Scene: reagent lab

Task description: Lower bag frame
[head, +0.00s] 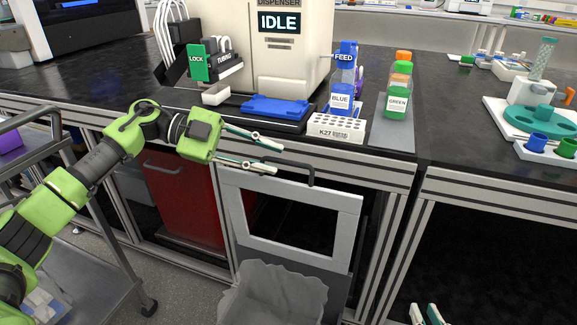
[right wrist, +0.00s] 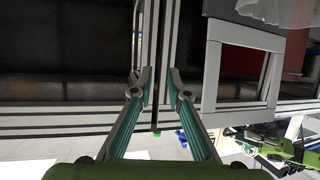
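The bag frame (head: 350,225) is a light grey rectangular frame with a dark opening, at the bench front in the head view. It stands raised and looks tilted, with a grey bag (head: 272,292) below it. The frame also shows upside down in the right wrist view (right wrist: 211,78), right of my fingers. My left gripper (head: 279,161) is open and empty, near the frame's top edge beside a dark handle (head: 312,173); I cannot tell if it touches. My right gripper (head: 425,309) is low at the bottom edge, right of the frame, open and empty in the wrist view (right wrist: 158,88).
Above on the black bench stand a dispenser (head: 238,40), a blue bottle (head: 342,85), a green bottle (head: 398,95) and a white K27 rack (head: 337,128). A red panel (head: 185,195) is left of the frame. A grey cart (head: 100,235) stands at left.

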